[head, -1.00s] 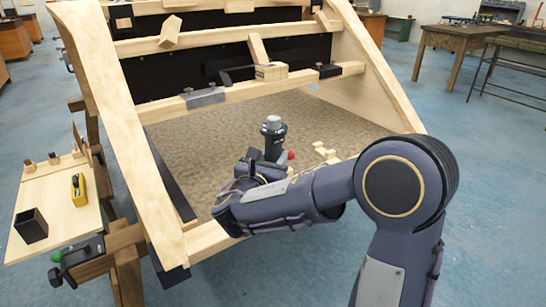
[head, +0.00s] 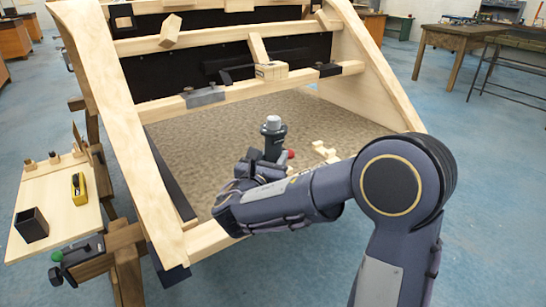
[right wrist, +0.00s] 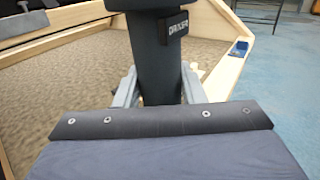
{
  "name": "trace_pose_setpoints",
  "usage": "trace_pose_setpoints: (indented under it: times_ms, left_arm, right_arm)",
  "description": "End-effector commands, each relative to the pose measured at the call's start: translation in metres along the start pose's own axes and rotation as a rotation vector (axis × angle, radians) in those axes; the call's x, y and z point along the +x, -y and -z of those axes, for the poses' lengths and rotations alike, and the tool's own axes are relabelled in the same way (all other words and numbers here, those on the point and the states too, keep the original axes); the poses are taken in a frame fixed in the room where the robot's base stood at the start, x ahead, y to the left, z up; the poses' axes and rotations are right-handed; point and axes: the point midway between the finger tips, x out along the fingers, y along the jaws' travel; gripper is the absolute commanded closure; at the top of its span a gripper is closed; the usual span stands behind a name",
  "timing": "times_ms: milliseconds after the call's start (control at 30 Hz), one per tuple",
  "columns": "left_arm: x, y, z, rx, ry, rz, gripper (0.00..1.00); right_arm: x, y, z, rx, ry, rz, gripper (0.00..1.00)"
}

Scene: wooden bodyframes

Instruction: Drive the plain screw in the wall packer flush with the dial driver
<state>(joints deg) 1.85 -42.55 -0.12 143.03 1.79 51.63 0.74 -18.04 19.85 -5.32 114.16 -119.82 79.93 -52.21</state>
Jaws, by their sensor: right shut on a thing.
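The dial driver (head: 273,140) is a dark, upright tool with a pale round top, with a red knob close beside it. My right gripper (head: 255,172) is shut around its body, low in front of the frame opening. In the right wrist view the driver (right wrist: 160,60) stands between my two fingers and has a small lettered label. A light wooden block (head: 271,71) sits on the middle rail; I cannot tell whether it is the wall packer. I cannot make out the plain screw. My left gripper is not in view.
The slanted wooden frame (head: 115,120) surrounds a brown textured panel (head: 200,150). Small wood pieces (head: 325,152) lie right of the driver. A side shelf (head: 60,200) at left holds a dark box (head: 31,225) and a yellow item (head: 78,185).

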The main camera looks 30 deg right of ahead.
Motion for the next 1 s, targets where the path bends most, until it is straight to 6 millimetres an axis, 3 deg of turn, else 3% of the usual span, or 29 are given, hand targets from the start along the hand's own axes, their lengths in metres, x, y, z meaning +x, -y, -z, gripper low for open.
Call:
trace_pose_setpoints:
  times_ms: [1000]
  left_arm:
    - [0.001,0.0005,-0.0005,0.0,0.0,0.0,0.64]
  right_arm:
    - [0.0001,0.0002,0.0033,0.001,0.002,0.0,0.93]
